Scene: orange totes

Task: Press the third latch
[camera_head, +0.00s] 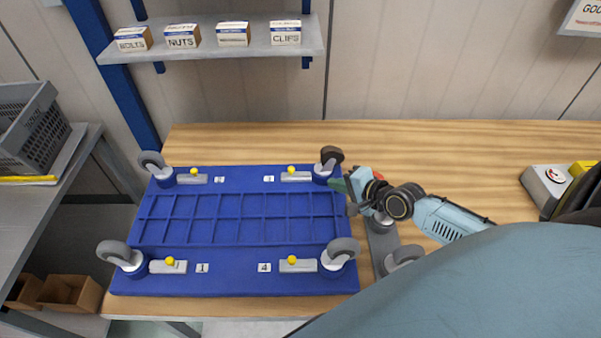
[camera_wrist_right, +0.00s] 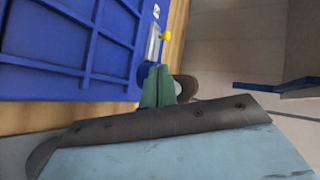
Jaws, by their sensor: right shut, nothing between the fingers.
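A blue platform (camera_head: 225,255) with caster wheels at its corners lies on the wooden bench. The third latch (camera_head: 297,177), a grey plate with a yellow knob, sits at its back right beside a small label. It also shows in the wrist view (camera_wrist_right: 154,45), with the yellow knob (camera_wrist_right: 165,36) at its end. My right gripper (camera_head: 341,186) is shut and empty at the platform's right edge, right of the latch and apart from it. Its green fingertips (camera_wrist_right: 158,84) point toward the latch, close to the back right caster (camera_head: 331,158). My left gripper is out of view.
Three other latches with yellow knobs sit at the back left (camera_head: 192,179), front left (camera_head: 168,266) and front right (camera_head: 298,265). A shelf (camera_head: 215,45) with small boxes hangs behind. A grey device (camera_head: 545,186) stands at right.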

